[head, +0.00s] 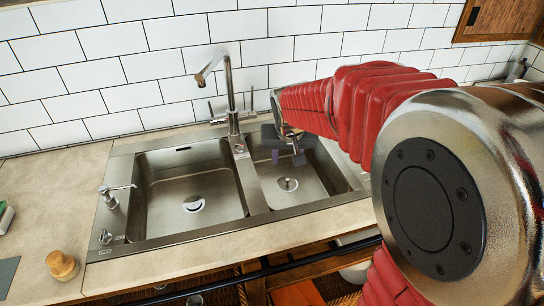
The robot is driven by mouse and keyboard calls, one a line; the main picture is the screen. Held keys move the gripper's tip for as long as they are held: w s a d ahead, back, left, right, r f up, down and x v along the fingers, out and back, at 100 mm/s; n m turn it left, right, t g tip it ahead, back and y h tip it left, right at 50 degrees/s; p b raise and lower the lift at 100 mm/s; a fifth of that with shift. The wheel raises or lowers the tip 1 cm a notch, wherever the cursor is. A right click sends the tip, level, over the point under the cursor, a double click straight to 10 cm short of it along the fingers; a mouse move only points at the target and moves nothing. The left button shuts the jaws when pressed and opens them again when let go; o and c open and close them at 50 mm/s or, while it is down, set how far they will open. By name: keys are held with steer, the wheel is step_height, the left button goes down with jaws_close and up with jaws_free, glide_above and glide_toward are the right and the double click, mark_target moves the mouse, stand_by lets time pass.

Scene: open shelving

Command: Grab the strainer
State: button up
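A double steel sink (240,212) is set into the counter. A round metal piece, which looks like a drain strainer (288,184), sits on the floor of the right basin. A similar round metal piece (194,204) sits at the drain of the left basin. I cannot tell whether either is a loose strainer. My gripper (298,157) is at the end of my red arm, over the back part of the right basin. In the picture it is just above the right drain piece. It is small and dark, so its opening cannot be made out.
A tall faucet (231,95) stands behind the divider, left of my gripper. A soap dispenser (110,197) is at the sink's left edge. A wooden object (62,265) stands on the counter at lower left. White tiles (110,75) cover the wall close behind.

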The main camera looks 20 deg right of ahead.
steer(key=w+d+f, duration=0.2)
steer(key=w+f, duration=0.4)
steer(key=f, duration=0.2)
steer(key=w+d+f+m, duration=0.1)
steer(key=w+d+f, duration=0.2)
steer(key=w+f, duration=0.3)
step_height(320, 180, down, 2)
steer(key=shift+w+d+m+g, duration=0.3)
steer(key=shift+w+g, duration=0.05)
steer(key=shift+g, duration=0.05)
steer(key=shift+f, duration=0.1)
glide_toward(288, 179)
step_height(288, 179, down, 2)
steer(key=shift+w+a+f, duration=0.1)
steer(key=shift+w+f, duration=0.2)
steer(key=shift+f, duration=0.25)
steer(key=shift+x, duration=2.6)
steer(key=shift+w, duration=0.15)
